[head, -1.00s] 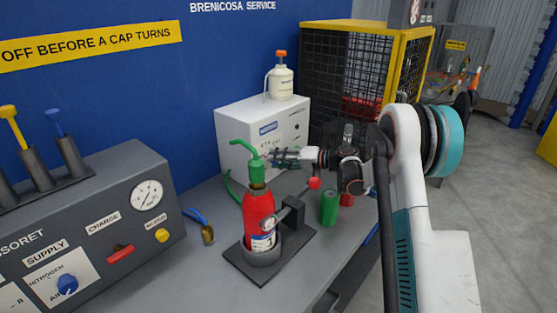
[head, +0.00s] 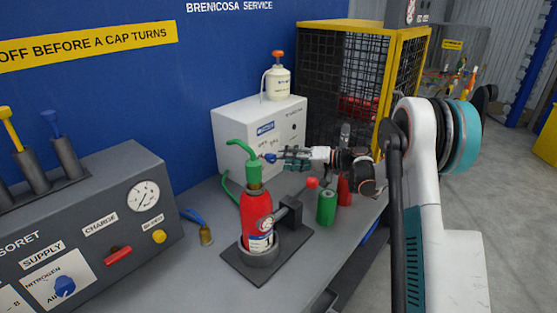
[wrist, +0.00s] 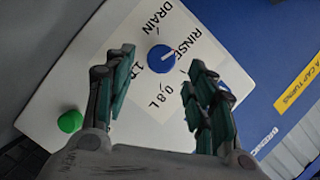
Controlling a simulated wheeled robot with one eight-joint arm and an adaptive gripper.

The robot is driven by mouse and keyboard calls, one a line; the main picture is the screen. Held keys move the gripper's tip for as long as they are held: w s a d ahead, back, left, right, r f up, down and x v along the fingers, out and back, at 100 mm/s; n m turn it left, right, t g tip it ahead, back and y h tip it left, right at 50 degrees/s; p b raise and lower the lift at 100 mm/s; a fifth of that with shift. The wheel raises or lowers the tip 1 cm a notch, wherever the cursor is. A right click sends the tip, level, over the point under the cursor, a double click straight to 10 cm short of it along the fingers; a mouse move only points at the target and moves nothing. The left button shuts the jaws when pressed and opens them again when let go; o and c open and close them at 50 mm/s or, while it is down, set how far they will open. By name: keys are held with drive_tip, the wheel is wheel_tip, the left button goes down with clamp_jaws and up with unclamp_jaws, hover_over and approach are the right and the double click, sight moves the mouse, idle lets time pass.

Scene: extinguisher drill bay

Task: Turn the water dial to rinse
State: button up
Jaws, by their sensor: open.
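The water dial (wrist: 161,58) is a round blue knob on the face of a white box (wrist: 150,105). In the wrist view the labels DRAIN, RINSE and 0.8 L stand around it, and another label is partly covered. I cannot tell which mark its pointer faces. My gripper (wrist: 161,62) is open, with one green-padded finger on each side of the dial in that view; no contact is visible. In the head view my gripper (head: 284,157) is at the front of the white box (head: 235,125), with the small blue dial (head: 270,157) just past its tips.
A green button (wrist: 70,121) is on the same box face. A red extinguisher (head: 257,215) stands in a holder in front of the box. A green cylinder (head: 327,207) is below my arm. A white bottle (head: 278,84) stands on the box. A grey console (head: 90,215) is at left.

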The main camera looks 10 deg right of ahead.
drive_tip(key=v, duration=0.7)
drive_tip(key=shift+s+d, duration=0.1)
drive_tip(key=s+a+r+g+h+p, duration=0.1)
drive_tip(key=s+a+r+h, duration=0.2)
drive_tip(key=s+a+r, duration=0.45)
drive_tip(key=s+a+r+g+h, duration=0.2)
drive_tip(key=s+a+h, duration=0.15)
drive_tip(key=s, duration=0.65)
drive_tip(key=s+f+h, duration=0.2)
drive_tip(key=s+h, duration=0.1)
drive_tip(key=s, duration=0.9)
drive_tip(key=s+d+f+n+t+h+b, duration=0.1)
drive_tip(key=s+f+h, duration=0.1)
drive_tip(key=s, duration=0.9)
drive_tip(key=shift+s+h, duration=0.4)
drive_tip(key=shift+h, duration=0.35)
